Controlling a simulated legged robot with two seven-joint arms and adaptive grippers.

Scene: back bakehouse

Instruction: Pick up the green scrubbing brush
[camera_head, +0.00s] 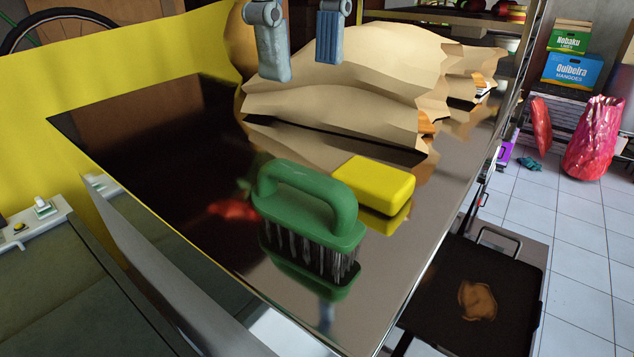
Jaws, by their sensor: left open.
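The green scrubbing brush (311,212) stands bristles down on a shiny dark table (135,130), its looped handle on top and its reflection below it. My left gripper (302,68) shows at the top of the head view as two blue-grey fingers spread apart, with nothing between them. It is in front of a crumpled paper bag in the picture, above and well apart from the brush. The rest of the left gripper is cut off by the top edge. My right gripper is not in view.
A yellow block (375,183) lies just right of the brush, close to its handle. The beige paper bag (345,85) fills the table behind, with an orange-brown rounded thing (239,50) beside it. A black tray (440,325) sits lower right. The table's left part is clear.

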